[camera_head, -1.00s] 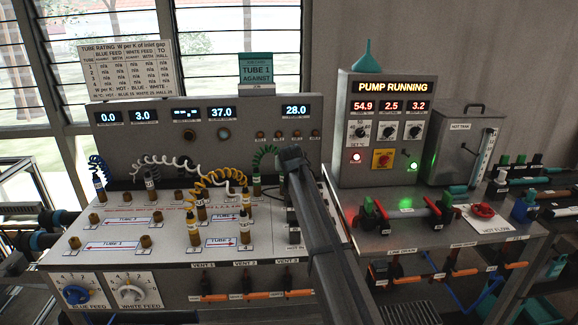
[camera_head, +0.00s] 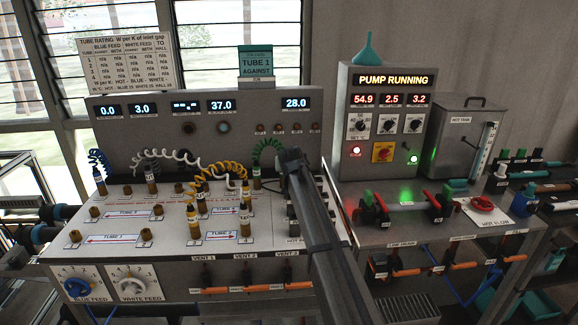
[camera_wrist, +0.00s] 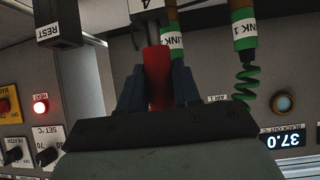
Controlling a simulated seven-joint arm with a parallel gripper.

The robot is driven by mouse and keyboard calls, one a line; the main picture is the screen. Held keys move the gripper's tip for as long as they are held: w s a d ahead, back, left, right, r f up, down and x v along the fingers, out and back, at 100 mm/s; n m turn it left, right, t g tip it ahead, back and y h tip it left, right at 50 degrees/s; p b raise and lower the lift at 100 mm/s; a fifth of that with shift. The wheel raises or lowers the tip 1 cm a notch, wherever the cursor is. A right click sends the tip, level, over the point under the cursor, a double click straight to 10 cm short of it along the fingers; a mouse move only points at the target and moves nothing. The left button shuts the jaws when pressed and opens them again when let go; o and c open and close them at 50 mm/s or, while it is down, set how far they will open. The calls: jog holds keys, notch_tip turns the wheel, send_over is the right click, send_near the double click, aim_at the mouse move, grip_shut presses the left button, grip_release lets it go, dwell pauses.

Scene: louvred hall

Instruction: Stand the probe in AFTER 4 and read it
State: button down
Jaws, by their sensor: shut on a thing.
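My gripper (camera_wrist: 158,88) is shut on a red upright piece, which I take to be the probe (camera_wrist: 158,62), in the wrist view. Its far end reaches toward a white label with a 4 (camera_wrist: 147,6) at the top edge; I cannot tell whether it sits in a socket. In the head view my arm covers the gripper and the probe at the right end of the tube bench (camera_head: 120,245). The display (camera_head: 186,106) shows only dashes. I cannot pick out the words AFTER 4.
Coiled yellow leads (camera_head: 225,168) and a green lead (camera_head: 266,150) stand in brass fittings left of my arm. A dark block marked REST (camera_wrist: 62,22) and green-banded plugs (camera_wrist: 243,30) are near the gripper. The pump box (camera_head: 390,120) stands to the right.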

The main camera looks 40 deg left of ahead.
jog(key=c, duration=0.7)
grip_release()
jog(key=shift+r, duration=0.1)
jog(key=r, duration=0.1)
jog(key=s+d+r, duration=0.1)
jog(key=r, duration=0.2)
jog(key=shift+s+d+r, duration=0.2)
jog(key=shift+s+d, duration=0.1)
jog(key=shift+s, duration=0.05)
jog(key=v, duration=1.3)
jog(key=shift+s+d+r, duration=0.2)
jog(key=shift+s+r, duration=0.05)
